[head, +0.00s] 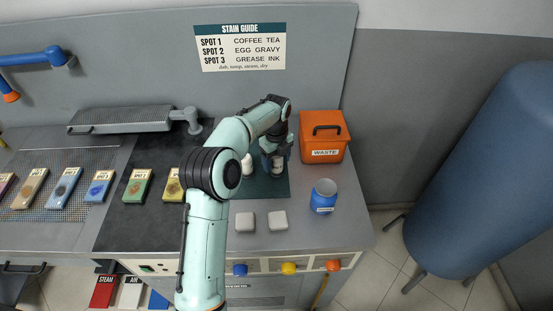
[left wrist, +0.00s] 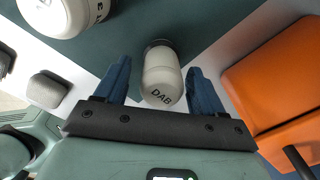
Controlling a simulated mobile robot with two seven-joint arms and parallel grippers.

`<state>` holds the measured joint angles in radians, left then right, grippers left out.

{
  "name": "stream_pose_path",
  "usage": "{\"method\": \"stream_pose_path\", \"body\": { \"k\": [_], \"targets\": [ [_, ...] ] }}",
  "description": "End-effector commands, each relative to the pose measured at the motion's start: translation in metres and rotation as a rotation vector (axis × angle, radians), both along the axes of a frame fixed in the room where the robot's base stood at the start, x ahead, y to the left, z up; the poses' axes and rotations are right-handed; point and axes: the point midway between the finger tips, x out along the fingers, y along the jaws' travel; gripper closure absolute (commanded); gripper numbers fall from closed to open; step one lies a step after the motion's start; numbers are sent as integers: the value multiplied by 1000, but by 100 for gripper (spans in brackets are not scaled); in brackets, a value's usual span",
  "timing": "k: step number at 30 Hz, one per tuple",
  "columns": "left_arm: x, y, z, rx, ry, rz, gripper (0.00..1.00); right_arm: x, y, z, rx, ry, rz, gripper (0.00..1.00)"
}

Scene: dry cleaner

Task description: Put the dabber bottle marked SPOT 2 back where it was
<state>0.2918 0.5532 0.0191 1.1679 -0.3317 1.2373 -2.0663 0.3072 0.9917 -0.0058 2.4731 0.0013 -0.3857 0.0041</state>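A white dabber bottle (left wrist: 164,80) with "DAB" on it stands between the fingers of my left gripper (left wrist: 160,88), with a gap on both sides. The gripper is open around it; in the head view the gripper (head: 275,158) is over the dark green mat (head: 270,187). The bottle (head: 277,170) shows only partly under it. A second white bottle (head: 247,165) stands to its left on the mat, partly behind my arm, and also shows in the left wrist view (left wrist: 68,12). No SPOT number is readable on either bottle. My right gripper is not in view.
An orange WASTE bin (head: 325,140) stands right of the mat, close to the gripper. A blue cup (head: 323,196) and two pale pads (head: 245,222) (head: 278,220) are in front. Colored stain swatches (head: 138,186) lie left. A stain guide sign (head: 240,48) hangs behind.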

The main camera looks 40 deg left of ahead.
Motion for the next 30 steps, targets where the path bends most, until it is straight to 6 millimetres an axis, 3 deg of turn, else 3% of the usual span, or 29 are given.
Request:
{"method": "stream_pose_path", "body": {
  "k": [8, 21, 30],
  "targets": [
    [1, 0, 7, 0, -2, 0, 31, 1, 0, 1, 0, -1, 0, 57],
    [3, 0, 96, 1, -8, -1, 31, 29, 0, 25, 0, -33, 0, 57],
    [0, 0, 122, 1, 0, -1, 31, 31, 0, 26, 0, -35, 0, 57]
  ]
}}
